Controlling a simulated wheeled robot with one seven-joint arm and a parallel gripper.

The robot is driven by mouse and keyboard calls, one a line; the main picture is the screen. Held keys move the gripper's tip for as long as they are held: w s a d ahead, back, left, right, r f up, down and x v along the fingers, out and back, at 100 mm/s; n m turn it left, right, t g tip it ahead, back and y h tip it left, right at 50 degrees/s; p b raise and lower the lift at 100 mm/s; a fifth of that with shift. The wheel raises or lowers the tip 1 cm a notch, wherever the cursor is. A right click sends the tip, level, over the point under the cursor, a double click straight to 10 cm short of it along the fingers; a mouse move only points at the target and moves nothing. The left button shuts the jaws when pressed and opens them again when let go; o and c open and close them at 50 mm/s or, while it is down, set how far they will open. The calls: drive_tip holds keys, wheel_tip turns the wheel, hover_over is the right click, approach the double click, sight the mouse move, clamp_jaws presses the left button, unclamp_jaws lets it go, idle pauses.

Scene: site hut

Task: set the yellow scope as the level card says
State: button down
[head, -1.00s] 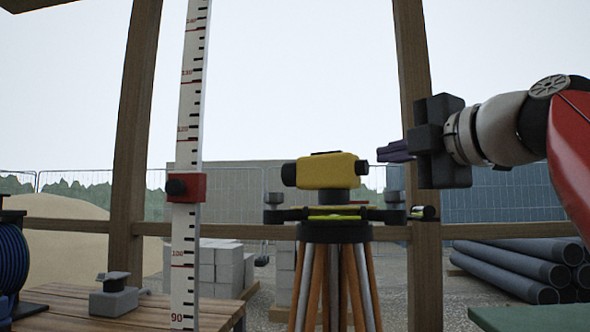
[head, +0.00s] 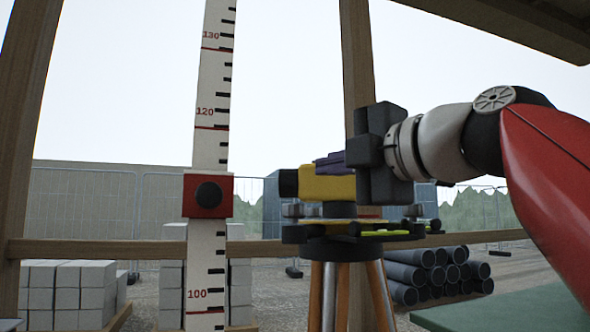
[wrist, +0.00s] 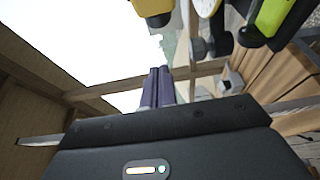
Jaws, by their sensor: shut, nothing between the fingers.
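The yellow scope (head: 325,188) sits on a dark-topped tripod (head: 335,250), its black end pointing left. My gripper (head: 322,163) overlaps the scope's top and right side in the head view, with its purple fingers shut and empty. I cannot tell whether they touch it. In the wrist view, the fingers (wrist: 156,72) point up into clear space and part of the scope (wrist: 152,8) shows at the top edge. A white staff (head: 207,255) with red numbers stands left of the scope. A red slider with a black knob (head: 208,195) is on it, between 100 and 120. No level card is readable.
Wooden posts (head: 357,60) and a rail (head: 110,248) frame the hut opening. Pale blocks (head: 70,285) and grey pipes (head: 440,272) lie outside. A green surface (head: 500,312) is at lower right. Tripod legs (wrist: 265,85) stand close in the wrist view.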

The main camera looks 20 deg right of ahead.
drive_tip(key=p, duration=0.1)
approach(287, 178)
drive_tip(key=a, duration=0.1)
drive_tip(key=w+a, duration=0.1)
drive_tip(key=a, duration=0.1)
drive_tip(key=w+a, duration=0.1)
drive_tip(key=shift+w+a, duration=0.2)
drive_tip(key=shift+a, duration=0.15)
drive_tip(key=shift+w+d+p, duration=0.2)
drive_tip(key=shift+w+d, duration=0.1)
drive_tip(key=shift+w, duration=0.3)
drive_tip(key=shift+w+d+p, duration=0.15)
drive_tip(key=shift+w+d, duration=0.15)
drive_tip(key=shift+w, duration=0.25)
drive_tip(key=shift+w+d, duration=0.25)
drive_tip(key=shift+w, duration=0.3)
drive_tip(key=shift+w+d, duration=0.1)
drive_tip(key=shift+w, duration=0.7)
drive_tip(key=shift+s, duration=0.15)
